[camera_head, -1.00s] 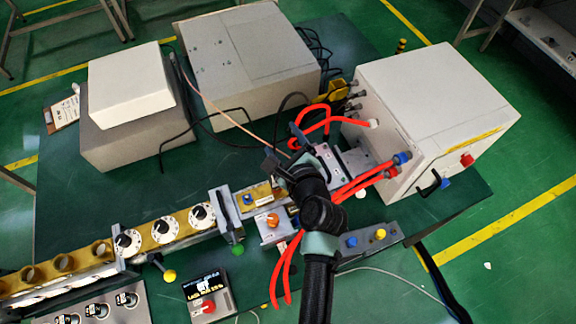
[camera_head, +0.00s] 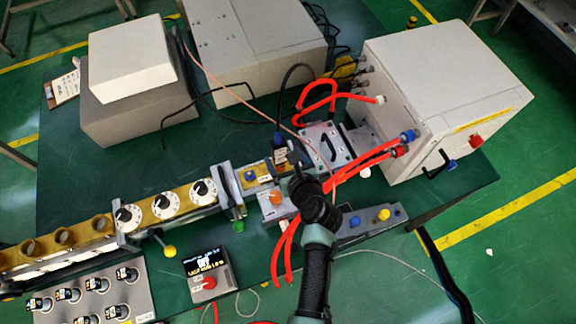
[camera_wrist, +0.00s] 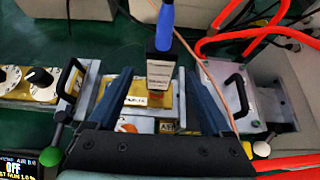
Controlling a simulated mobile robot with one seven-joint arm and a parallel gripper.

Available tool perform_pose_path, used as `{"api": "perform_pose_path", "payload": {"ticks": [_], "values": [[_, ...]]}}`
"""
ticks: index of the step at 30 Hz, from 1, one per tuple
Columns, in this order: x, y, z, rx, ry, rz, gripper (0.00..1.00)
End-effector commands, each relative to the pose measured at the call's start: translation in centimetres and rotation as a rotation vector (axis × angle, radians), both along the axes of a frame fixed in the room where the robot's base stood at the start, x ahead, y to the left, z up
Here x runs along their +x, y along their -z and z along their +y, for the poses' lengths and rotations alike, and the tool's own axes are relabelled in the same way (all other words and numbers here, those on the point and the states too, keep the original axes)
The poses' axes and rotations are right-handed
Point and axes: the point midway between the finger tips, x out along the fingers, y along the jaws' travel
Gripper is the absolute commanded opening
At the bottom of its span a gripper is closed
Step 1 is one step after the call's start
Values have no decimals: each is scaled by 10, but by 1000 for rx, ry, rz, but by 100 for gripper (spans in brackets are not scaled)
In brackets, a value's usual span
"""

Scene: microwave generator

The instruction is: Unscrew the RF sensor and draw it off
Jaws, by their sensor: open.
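The RF sensor (camera_head: 279,154) is a small black block with a white label and a blue cable end on top. It stands on the brass waveguide section (camera_head: 261,172). In the wrist view the sensor (camera_wrist: 160,68) stands upright with its reddish lower end at the brass plate (camera_wrist: 128,97). My gripper (camera_head: 297,160) is just right of the sensor in the head view. In the wrist view my gripper (camera_wrist: 155,78) is open, with one blue finger to each side of the sensor. No contact shows. The sensor's threaded joint is too small to make out.
A plate with a black handle (camera_head: 327,146) is just to the right, beside red hoses (camera_head: 365,168) and a white cabinet (camera_head: 440,90). A black cable (camera_head: 284,88) rises from the sensor. Dials (camera_head: 165,206) line the waveguide to the left. A display box (camera_head: 208,272) stands in front.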

Motion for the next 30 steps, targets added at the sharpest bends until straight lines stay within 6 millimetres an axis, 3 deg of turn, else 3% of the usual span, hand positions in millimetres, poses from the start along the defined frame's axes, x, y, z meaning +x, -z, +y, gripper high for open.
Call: {"api": "perform_pose_path", "payload": {"ticks": [12,26,27,30], "values": [[30,22,10,0,-1,0,83],[35,24,12,-1,-2,1,83],[35,24,12,-1,-2,1,82],[35,24,12,-1,-2,1,64]]}}
